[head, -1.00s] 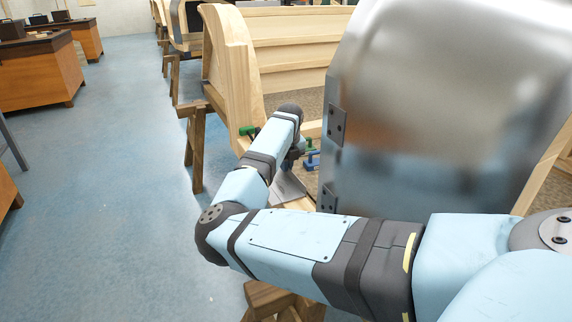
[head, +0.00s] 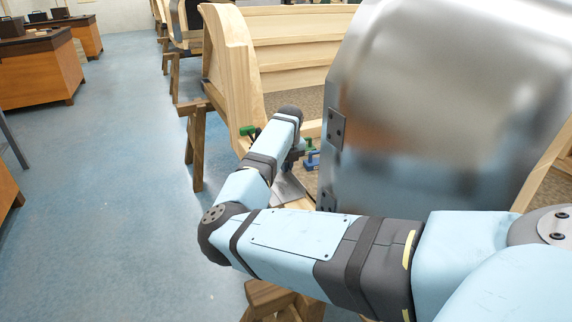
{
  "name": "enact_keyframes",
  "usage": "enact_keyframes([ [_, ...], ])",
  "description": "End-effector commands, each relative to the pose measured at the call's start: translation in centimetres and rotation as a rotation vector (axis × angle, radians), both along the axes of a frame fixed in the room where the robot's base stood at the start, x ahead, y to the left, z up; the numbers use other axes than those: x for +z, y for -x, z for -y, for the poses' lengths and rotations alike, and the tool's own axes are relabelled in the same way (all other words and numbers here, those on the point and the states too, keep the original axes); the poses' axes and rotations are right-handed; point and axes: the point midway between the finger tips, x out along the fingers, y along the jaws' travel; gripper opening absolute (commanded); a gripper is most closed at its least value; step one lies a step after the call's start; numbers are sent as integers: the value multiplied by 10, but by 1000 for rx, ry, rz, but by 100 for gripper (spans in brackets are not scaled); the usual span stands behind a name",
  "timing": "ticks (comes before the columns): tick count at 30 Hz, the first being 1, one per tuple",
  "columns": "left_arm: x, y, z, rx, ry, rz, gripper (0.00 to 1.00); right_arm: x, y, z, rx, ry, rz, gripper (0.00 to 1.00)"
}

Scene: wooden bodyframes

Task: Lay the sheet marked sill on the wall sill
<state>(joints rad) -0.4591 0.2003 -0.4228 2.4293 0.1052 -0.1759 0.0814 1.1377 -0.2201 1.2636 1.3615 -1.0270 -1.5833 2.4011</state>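My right arm reaches in from the right and bends away. Its gripper (head: 296,158) is mostly hidden behind its own wrist, above the lower edge of the wooden bodyframe (head: 236,75). I cannot tell whether its fingers are open or shut. A small grey metal sheet (head: 287,190) shows just below the wrist, partly covered by my arm. It seems to lie at or over the pale wood of the sill (head: 300,204); I cannot tell contact, and no marking is readable. My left gripper is not in view.
A large curved metal panel (head: 440,110) with dark hinges fills the right side, close to my arm. A green clamp (head: 247,131) and blue clamp (head: 312,160) sit by the frame. Wooden trestles (head: 195,150) support it. The blue floor (head: 110,180) at left is clear.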

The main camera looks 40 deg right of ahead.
Motion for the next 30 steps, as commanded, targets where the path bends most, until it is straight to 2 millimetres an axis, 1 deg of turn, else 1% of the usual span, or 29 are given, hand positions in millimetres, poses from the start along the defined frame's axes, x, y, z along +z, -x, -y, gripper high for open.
enact_keyframes([
  [6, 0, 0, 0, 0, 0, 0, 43, 0, 0, 0, 0, 0, 1, 0],
  [10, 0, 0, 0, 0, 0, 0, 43, 0, 0, 0, 0, 1, 0, 30],
  [11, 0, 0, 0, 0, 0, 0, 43, 0, 0, 0, 0, 1, 0, 33],
  [16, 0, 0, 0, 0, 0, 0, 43, 0, 0, 0, 0, 0, 0, 33],
  [17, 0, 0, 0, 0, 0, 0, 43, -1, 0, 0, 0, 0, -1, 37],
  [18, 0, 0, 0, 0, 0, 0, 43, -1, 0, 0, 0, 0, -1, 46],
  [20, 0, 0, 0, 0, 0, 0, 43, -1, 0, 0, 0, 0, -1, 60],
  [21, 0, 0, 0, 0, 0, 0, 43, -1, 0, 0, 0, 0, -1, 62],
  [30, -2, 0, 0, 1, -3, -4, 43, 0, 0, 0, 0, 0, 0, 62],
])
